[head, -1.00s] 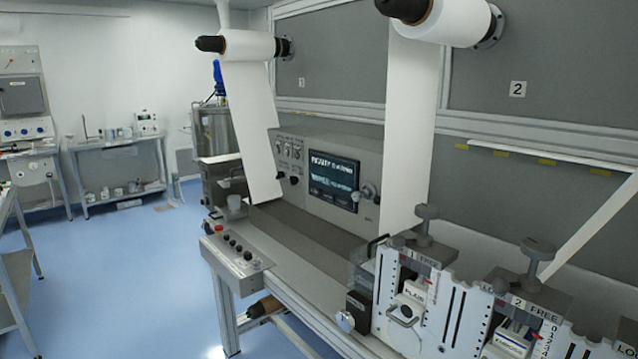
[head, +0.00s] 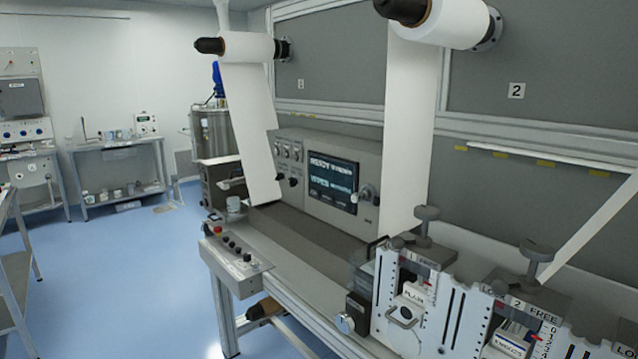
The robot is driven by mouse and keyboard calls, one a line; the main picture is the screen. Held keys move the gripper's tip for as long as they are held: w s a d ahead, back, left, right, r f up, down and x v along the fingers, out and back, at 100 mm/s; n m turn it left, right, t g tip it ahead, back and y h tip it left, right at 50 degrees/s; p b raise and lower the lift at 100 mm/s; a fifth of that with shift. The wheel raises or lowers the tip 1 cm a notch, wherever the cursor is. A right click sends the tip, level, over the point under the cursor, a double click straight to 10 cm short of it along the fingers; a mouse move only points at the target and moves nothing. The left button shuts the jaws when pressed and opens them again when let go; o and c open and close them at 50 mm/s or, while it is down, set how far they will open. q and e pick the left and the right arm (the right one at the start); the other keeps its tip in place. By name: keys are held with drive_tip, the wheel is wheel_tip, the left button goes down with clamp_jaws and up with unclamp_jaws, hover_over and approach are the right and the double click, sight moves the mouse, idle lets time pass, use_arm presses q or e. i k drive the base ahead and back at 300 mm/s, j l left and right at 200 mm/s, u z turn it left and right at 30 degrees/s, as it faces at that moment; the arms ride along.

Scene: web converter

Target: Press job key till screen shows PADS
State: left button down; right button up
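The screen (head: 333,181) is lit on the grey control box in the middle of the head view. Its upper line seems to read READY and its lower line WIPES, with smaller text that is too blurred to read. A sloped key panel (head: 236,254) stands at the front left of the machine, with a red button (head: 217,231) and several dark buttons (head: 238,248). Their labels are too small to read, so I cannot tell which is the job key. Neither of my grippers is in view.
White web hangs from a left roll (head: 248,46) and a right roll (head: 450,22); the left web passes just left of the screen. White slotted units (head: 455,310) with knobs fill the front right. Blue floor (head: 130,270) is clear at left.

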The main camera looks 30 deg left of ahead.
sight(313, 191)
drive_tip(key=i+j+u, duration=0.2)
drive_tip(key=i, duration=0.25)
drive_tip(key=i+j+u, duration=0.2)
drive_tip(key=i, duration=0.3)
drive_tip(key=i+j+u, duration=0.2)
drive_tip(key=i, duration=0.3)
